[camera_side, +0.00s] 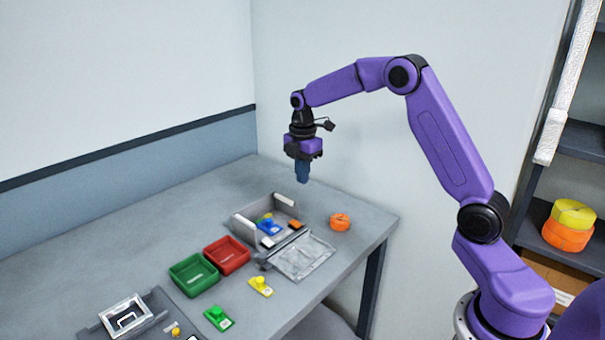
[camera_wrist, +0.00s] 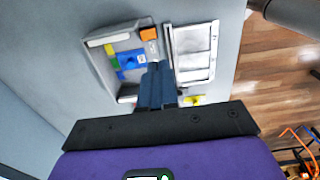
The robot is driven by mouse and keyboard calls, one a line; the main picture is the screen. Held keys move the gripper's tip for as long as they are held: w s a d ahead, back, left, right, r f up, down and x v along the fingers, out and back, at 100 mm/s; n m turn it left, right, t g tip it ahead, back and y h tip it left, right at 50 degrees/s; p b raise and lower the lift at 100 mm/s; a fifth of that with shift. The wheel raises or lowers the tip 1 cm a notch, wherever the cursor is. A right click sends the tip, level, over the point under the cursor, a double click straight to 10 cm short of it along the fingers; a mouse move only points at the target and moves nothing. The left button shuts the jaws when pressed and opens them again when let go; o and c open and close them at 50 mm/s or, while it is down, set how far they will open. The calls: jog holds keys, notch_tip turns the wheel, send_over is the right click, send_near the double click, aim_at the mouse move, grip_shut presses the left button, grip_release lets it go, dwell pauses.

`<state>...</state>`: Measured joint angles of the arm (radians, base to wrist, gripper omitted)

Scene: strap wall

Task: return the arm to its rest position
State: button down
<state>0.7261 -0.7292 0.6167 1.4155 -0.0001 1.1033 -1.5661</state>
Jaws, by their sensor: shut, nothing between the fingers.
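My gripper (camera_side: 302,172) hangs pointing down in the air above the back part of the table, at the end of my purple arm. Its blue fingers are together and hold nothing. In the wrist view the shut fingers (camera_wrist: 158,85) reach over the near side of an open grey box (camera_wrist: 102,43). The box also stands below the gripper in the side view (camera_side: 243,226). It holds a blue piece (camera_side: 270,228) and a few small coloured parts. The gripper is well clear of the box and the table.
A clear-panelled lid (camera_side: 302,257) lies beside the box. Green (camera_side: 194,275) and red (camera_side: 227,256) bins, yellow (camera_side: 260,286) and green (camera_side: 218,318) pieces stand in front. Shelves (camera_side: 575,165) with strap rolls are at right.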

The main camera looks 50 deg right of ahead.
jog(key=s+a+r+m, duration=0.2)
jog(key=s+a+r, duration=0.2)
jog(key=s+a, duration=1.3)
jog(key=s+d+f+m, duration=0.1)
jog(key=s+d+m, duration=0.1)
jog(key=s, duration=1.8)
jog(key=shift+s+d+f+m, duration=0.15)
jog(key=shift+d+f+m, duration=0.1)
jog(key=shift+m, duration=0.35)
jog(key=c, duration=1.4)
grip_release()
jog(key=shift+s+d, duration=0.15)
jog(key=shift+s, duration=0.1)
jog(key=shift+c, duration=0.2)
jog(key=o, duration=0.5)
jog(key=shift+w, duration=0.15)
jog(key=m+t, duration=0.4)
jog(key=m, duration=0.9)
send_over(297, 224)
jog(key=s, duration=0.8)
jog(key=f, duration=0.2)
jog(key=x, duration=1.1)
jog(key=w+x, duration=0.1)
jog(key=x, duration=0.5)
jog(key=shift+t, duration=0.3)
